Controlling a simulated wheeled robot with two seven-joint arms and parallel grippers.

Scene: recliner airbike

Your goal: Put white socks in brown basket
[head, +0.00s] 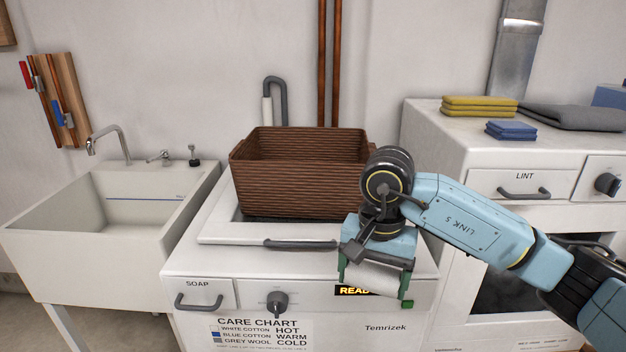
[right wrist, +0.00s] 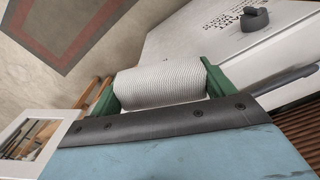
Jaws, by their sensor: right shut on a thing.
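The brown basket (head: 300,178) stands on top of the washer, with its inside looking empty where I can see it. My right gripper (head: 375,280) is in front of the basket's right side, above the washer's front edge. Its green fingers are shut on white ribbed socks (head: 372,277), rolled in a bundle. The bundle also shows between the fingers in the right wrist view (right wrist: 160,87). The basket's right end is partly hidden behind my right arm. A strip of brown weave (right wrist: 300,125) shows at the right edge of the right wrist view. My left gripper is not in view.
The washer (head: 215,268) has a front handle, a soap drawer and a knob. A sink (head: 110,225) with a tap stands at the left. A dryer (head: 450,140) at the right bears folded yellow (head: 480,105), blue (head: 511,130) and grey cloths (head: 570,118).

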